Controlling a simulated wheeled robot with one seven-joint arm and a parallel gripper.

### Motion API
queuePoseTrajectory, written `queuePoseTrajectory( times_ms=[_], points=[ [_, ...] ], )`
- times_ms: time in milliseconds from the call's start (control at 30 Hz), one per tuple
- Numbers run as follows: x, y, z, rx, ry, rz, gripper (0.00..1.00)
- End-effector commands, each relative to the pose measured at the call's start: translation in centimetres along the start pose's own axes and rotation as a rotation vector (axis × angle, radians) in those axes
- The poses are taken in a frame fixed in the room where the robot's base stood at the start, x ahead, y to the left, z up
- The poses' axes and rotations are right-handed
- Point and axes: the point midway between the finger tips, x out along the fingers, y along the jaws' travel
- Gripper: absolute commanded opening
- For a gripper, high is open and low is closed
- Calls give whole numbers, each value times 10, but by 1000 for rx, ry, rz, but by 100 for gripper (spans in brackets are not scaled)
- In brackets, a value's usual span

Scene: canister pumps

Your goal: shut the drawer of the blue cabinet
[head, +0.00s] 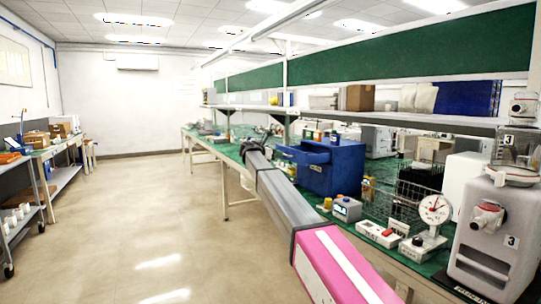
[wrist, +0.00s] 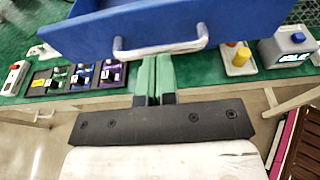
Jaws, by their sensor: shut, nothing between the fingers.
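The blue cabinet (head: 335,170) stands on the green-topped bench. Its upper drawer (head: 292,154) sticks out to the left, open. In the wrist view the blue drawer (wrist: 130,22) fills the top middle, with a silver bar handle (wrist: 160,48) on its front. My gripper (wrist: 154,58) is shut and empty, its two green fingers side by side. The fingertips are at the lower edge of the handle, near its middle; I cannot tell whether they touch it. In the head view my arm reaches toward the drawer side, and the fingers are not clear.
On the bench right of the cabinet are a wire basket (head: 417,200), a round gauge (head: 434,210) and a grey canister pump (head: 495,235). In the wrist view a small grey device (wrist: 288,45) lies to the right and several dark switch blocks (wrist: 80,78) to the left.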

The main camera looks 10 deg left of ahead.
Motion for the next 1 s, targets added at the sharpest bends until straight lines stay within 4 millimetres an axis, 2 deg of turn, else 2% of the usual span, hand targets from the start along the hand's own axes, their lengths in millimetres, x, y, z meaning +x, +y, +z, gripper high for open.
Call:
queuePoseTrajectory(
  times_ms=[200, 533, 667, 833, 1000],
  points=[
    [12, 0, 0, 0, 0, 0, 0],
    [13, 0, 0, 0, 0, 0, 0],
    [19, 0, 2, 0, 0, 0, 0],
    [45, 0, 7, 0, 0, -2, 0],
    [87, 0, 16, 0, -1, -3, 0]
  ],
)
